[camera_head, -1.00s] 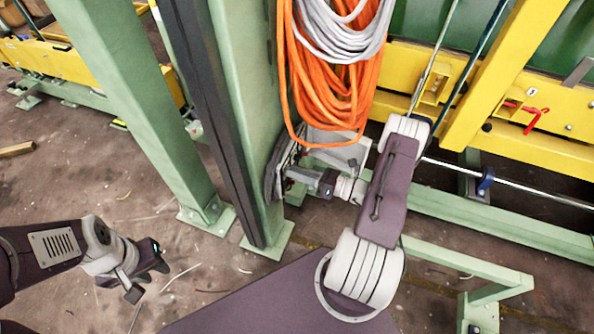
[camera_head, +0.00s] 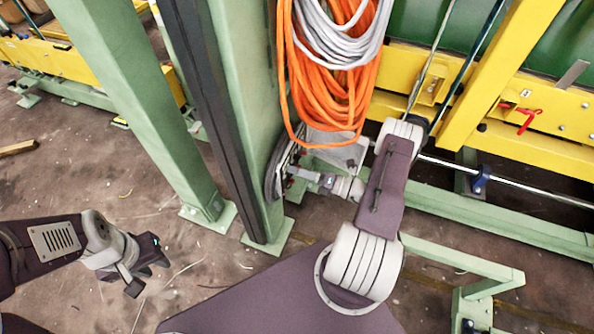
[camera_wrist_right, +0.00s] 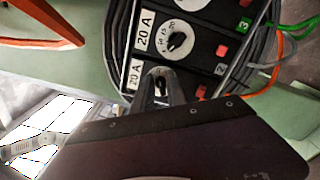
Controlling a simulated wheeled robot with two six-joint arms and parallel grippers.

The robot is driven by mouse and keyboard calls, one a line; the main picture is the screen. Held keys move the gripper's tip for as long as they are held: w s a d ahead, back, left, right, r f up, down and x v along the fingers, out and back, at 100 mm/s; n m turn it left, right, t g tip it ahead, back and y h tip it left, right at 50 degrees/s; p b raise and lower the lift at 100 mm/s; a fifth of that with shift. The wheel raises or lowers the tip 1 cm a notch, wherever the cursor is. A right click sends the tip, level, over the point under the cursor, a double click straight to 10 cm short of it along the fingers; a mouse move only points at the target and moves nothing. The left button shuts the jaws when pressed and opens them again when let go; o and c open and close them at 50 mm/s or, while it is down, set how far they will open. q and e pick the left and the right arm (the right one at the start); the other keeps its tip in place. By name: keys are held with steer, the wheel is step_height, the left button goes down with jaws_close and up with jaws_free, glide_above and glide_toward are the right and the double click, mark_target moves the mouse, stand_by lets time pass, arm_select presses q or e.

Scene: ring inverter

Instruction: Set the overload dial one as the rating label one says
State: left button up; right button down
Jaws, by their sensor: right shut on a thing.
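A dark panel with several round dials shows in the right wrist view. One dial (camera_wrist_right: 180,42) has a pale scale, a black knob and a white label (camera_wrist_right: 145,37) reading 20 A. Below it, a second dial (camera_wrist_right: 160,73) with another label (camera_wrist_right: 134,73) reading 20 A is partly hidden by my right gripper. My right gripper (camera_wrist_right: 161,88) is shut on this lower dial's knob. In the head view my right gripper (camera_head: 296,172) reaches the panel on the green post; the dials are too small to read there. My left gripper (camera_head: 150,268) is open and empty, low at the left.
Orange cable coils (camera_head: 332,95) and grey cable (camera_head: 345,40) hang just above the right gripper. A green post (camera_head: 250,120) stands beside it. Red buttons (camera_wrist_right: 221,50) and green wires (camera_wrist_right: 285,30) are near the dials.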

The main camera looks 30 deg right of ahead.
stand_by(0.4)
steer(key=c, duration=1.5)
jaws_free()
steer(key=shift+c, duration=0.2)
steer(key=p+v, duration=0.1)
steer(key=v, duration=0.8)
steer(key=shift+p, duration=0.35)
